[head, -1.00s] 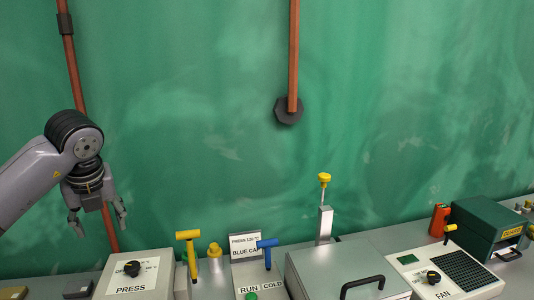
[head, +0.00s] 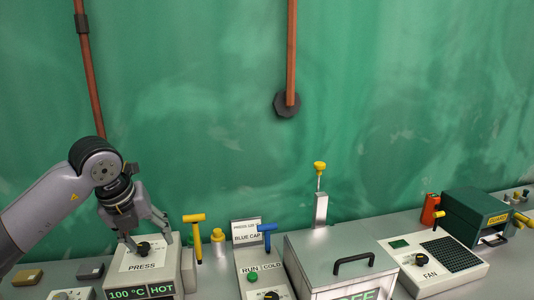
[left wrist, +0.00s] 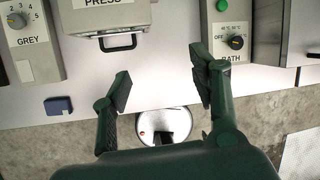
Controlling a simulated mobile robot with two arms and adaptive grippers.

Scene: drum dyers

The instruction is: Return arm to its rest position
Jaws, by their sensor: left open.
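My left arm (head: 50,205) comes in from the left in the head view. Its left gripper (head: 150,240) points down, open and empty, overlapping the grey PRESS box (head: 133,270) and its black knob in the picture. Whether it touches the box cannot be told from the head view. My right arm is not in view.
A yellow T-handle (head: 196,220), a blue T-handle (head: 266,230) and a lidded metal box (head: 320,250) stand right of the press. A FAN unit (head: 437,262) is farther right.

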